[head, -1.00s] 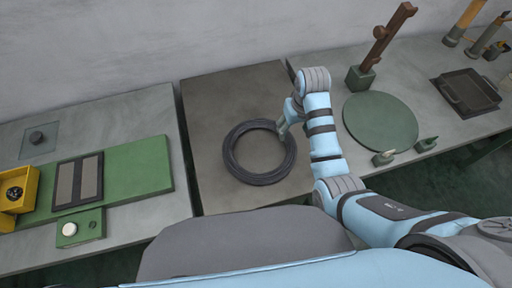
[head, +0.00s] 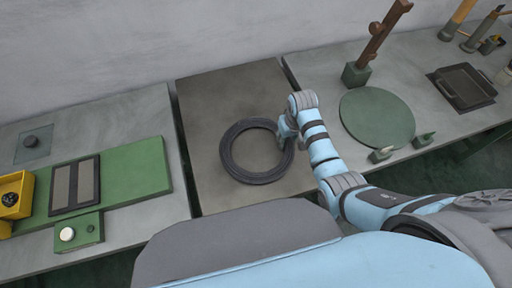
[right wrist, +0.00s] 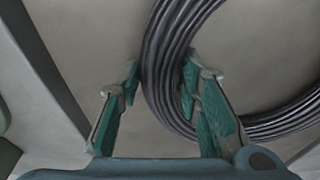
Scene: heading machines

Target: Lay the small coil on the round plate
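The dark coil (head: 240,170) lies flat on the grey middle table. It also shows in the right wrist view (right wrist: 165,60). My right gripper (head: 285,140) is at the coil's right side. In the right wrist view my right gripper (right wrist: 160,75) is open, with one finger outside the coil's strand and the other inside the ring; the strand runs between them. The inner finger looks close to the strand; I cannot tell whether it touches. The round green plate (head: 377,118) lies empty on the right table. My left gripper is not in view.
A brown post on a green block (head: 356,75) stands behind the plate. Two small green pieces (head: 381,154) stand at its front edge. A dark tray (head: 463,88) lies farther right. A gap separates the tables. A green board (head: 140,170) and yellow bin (head: 14,194) are left.

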